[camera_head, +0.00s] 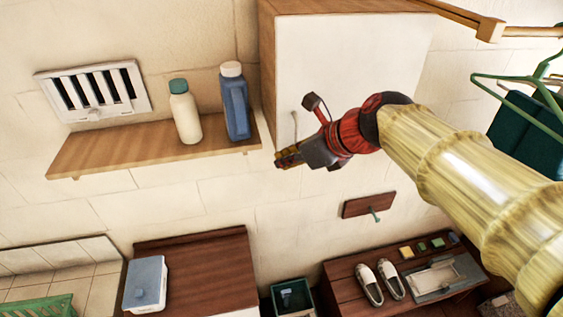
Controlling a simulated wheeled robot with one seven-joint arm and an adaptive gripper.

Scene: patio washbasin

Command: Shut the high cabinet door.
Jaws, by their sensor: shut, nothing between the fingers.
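The high cabinet (267,70) hangs on the wall at the top centre, with a wooden side and top edge. Its white door (345,60) covers the front, and its left edge looks close to the wooden side. I cannot tell whether a small gap is left. A thin handle (295,124) shows near the door's lower left corner. My gripper (284,158) is shut and empty. It is in front of the door's lower left part, just below the handle, pointing left. I cannot tell whether it touches the door. My arm hides the door's lower right part.
A wooden shelf (90,150) left of the cabinet bears a white bottle (187,118) and a blue bottle (235,108). A rail (460,15) with a green hanger (515,90) is at the upper right. A bench (345,283) with shoes stands below.

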